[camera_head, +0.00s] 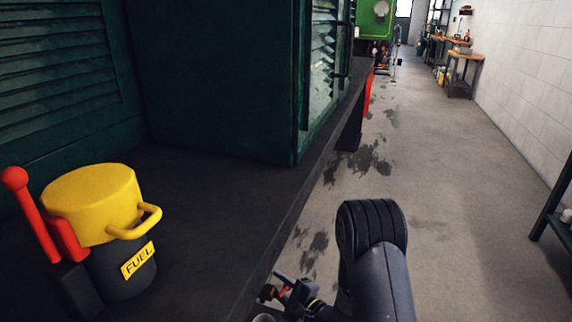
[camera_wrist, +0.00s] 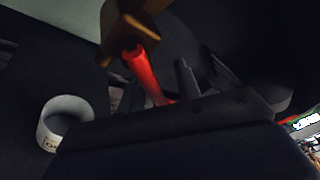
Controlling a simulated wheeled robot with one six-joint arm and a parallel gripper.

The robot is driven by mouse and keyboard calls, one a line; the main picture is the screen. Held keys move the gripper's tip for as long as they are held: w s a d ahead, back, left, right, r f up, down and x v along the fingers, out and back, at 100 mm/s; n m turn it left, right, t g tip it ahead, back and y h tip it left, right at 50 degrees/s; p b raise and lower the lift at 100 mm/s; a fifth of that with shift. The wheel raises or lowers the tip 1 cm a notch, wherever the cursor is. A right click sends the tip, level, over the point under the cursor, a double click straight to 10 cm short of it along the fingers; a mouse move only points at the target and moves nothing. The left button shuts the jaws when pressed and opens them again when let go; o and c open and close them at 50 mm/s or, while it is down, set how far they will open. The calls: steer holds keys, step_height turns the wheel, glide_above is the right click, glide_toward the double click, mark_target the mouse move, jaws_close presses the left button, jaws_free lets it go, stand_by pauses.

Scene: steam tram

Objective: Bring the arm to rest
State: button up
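My arm (camera_head: 378,255) rises at the bottom centre-right of the head view, beside the tram's dark ledge. The end of my arm, with my gripper (camera_head: 290,292), is low beside the ledge edge, small and partly cut off by the frame bottom. In the wrist view a dark body fills the lower part, with a red rod (camera_wrist: 146,76) and an orange-brown piece (camera_wrist: 130,25) beyond it.
A yellow-topped fuel can (camera_head: 95,205) and a red-knobbed lever (camera_head: 30,210) stand on the ledge at left. A pale cup (camera_wrist: 65,122) is left in the wrist view. Open floor (camera_head: 450,210) lies at right, with workbenches (camera_head: 463,72) farther back.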

steer(key=shift+w+d+r+n+t+y+b, duration=0.15)
steer(key=shift+r+n+b, duration=0.1)
steer(key=shift+n+b, duration=0.15)
steer(key=shift+d+r+n+t+y+b, duration=0.15)
steer(key=shift+r+n+b, duration=0.1)
steer(key=shift+n, duration=0.25)
steer(key=shift+a, duration=0.1)
